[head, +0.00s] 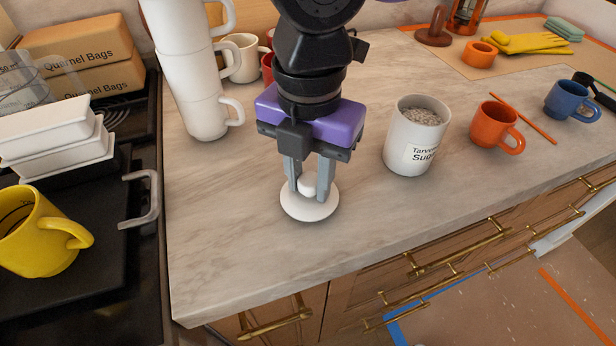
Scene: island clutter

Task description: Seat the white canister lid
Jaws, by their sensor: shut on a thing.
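The white canister lid (310,207) is a round disc with a knob on top. My gripper (307,187) is shut on the lid's knob, with the disc below the fingers. I cannot tell whether the lid touches the marble counter or hangs just above it. The white canister (398,155) stands upright and uncovered to the right of my gripper. It has a label that partly reads "Sugar" and is filled with pale grains.
An orange mug (492,130) and a blue mug (570,101) stand right of the canister, with an orange stick (524,118) between them. Tall stacked white mugs (196,90) stand at left. A yellow mug (38,235) sits on the stove. Counter in front is clear.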

